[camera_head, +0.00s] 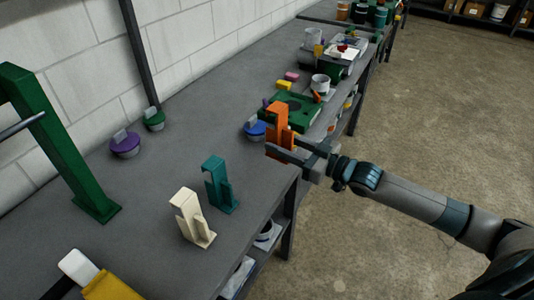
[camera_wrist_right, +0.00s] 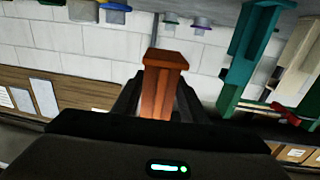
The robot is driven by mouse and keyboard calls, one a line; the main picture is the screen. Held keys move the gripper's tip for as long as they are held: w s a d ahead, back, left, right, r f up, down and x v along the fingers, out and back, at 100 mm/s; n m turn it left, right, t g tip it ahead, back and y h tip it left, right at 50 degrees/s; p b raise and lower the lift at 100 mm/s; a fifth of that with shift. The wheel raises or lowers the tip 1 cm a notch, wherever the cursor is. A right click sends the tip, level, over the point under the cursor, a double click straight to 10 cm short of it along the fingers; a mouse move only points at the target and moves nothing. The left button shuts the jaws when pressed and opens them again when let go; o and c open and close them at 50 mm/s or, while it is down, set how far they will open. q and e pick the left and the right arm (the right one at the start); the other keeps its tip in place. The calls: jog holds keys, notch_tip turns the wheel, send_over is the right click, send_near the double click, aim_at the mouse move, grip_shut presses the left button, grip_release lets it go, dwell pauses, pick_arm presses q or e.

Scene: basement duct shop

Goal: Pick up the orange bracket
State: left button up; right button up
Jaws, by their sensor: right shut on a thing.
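My right gripper (camera_head: 290,152) is shut on the orange bracket (camera_head: 278,122), which it holds upright near the front edge of the grey bench (camera_head: 150,195). In the right wrist view the orange bracket (camera_wrist_right: 161,88) stands between the dark fingers of the gripper (camera_wrist_right: 160,105). Whether the bracket touches the bench is hard to tell. A teal bracket (camera_head: 217,187) and a cream bracket (camera_head: 190,220) stand upright on the bench nearer to me.
A blue-lidded container (camera_head: 255,130) and a green tray (camera_head: 297,110) are close behind the orange bracket. A purple container (camera_head: 125,146) and a green container (camera_head: 154,121) stand near the wall. A green post (camera_head: 60,140) rises at left. The middle of the bench is clear.

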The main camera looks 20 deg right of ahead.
aim_at(285, 109)
jog(key=shift+s+d+r, duration=0.25)
jog(key=shift+d+r, duration=0.2)
jog(key=shift+d, duration=0.15)
jog(key=shift+r, duration=0.1)
notch_tip(285, 109, up, 10)
jog(key=p, duration=0.8)
jog(key=shift+p, duration=0.4)
